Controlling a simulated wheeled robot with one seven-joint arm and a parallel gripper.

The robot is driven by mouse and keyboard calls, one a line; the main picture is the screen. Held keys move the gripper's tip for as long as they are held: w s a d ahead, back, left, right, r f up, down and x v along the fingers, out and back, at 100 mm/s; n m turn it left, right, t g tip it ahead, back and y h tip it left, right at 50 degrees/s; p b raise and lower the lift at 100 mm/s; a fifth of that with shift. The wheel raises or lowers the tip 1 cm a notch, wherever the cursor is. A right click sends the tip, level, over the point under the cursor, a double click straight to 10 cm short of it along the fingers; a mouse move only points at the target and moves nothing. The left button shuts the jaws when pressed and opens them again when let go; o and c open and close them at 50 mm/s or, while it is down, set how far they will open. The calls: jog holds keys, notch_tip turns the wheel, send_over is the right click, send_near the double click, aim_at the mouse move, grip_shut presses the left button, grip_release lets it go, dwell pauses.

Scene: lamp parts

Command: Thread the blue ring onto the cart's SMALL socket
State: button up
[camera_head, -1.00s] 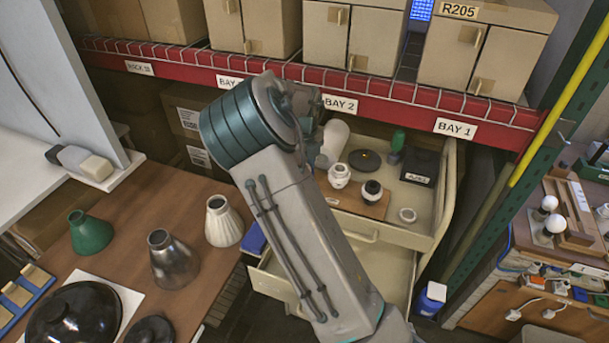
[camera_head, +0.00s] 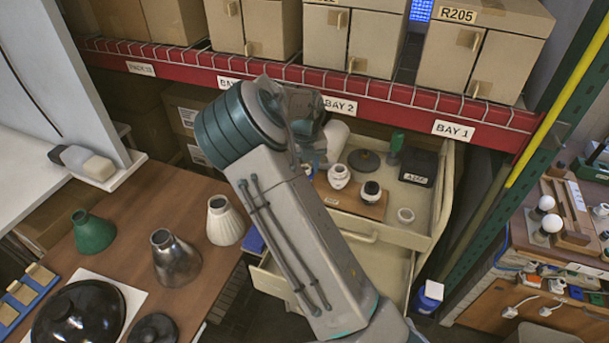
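The cart (camera_head: 440,205) stands right of my arm, with a wooden board (camera_head: 372,208) on its top. A white socket (camera_head: 338,178) and a socket with a dark collar (camera_head: 371,192) stand upright on the board. The dark-collared one looks slightly smaller, but I cannot be sure which is the SMALL socket. My forearm and wrist cover the cart's left part. My gripper is hidden behind them, so its fingers and anything in them do not show. A small blue patch shows beside the wrist; I cannot tell whether it is the blue ring.
A red shelf beam (camera_head: 390,108) crosses behind. A wooden table (camera_head: 125,215) with lampshades is at left.

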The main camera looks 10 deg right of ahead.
dwell(0.3)
jog(key=o, duration=1.3)
jog(key=shift+m, duration=0.3)
jog(key=shift+c, duration=0.2)
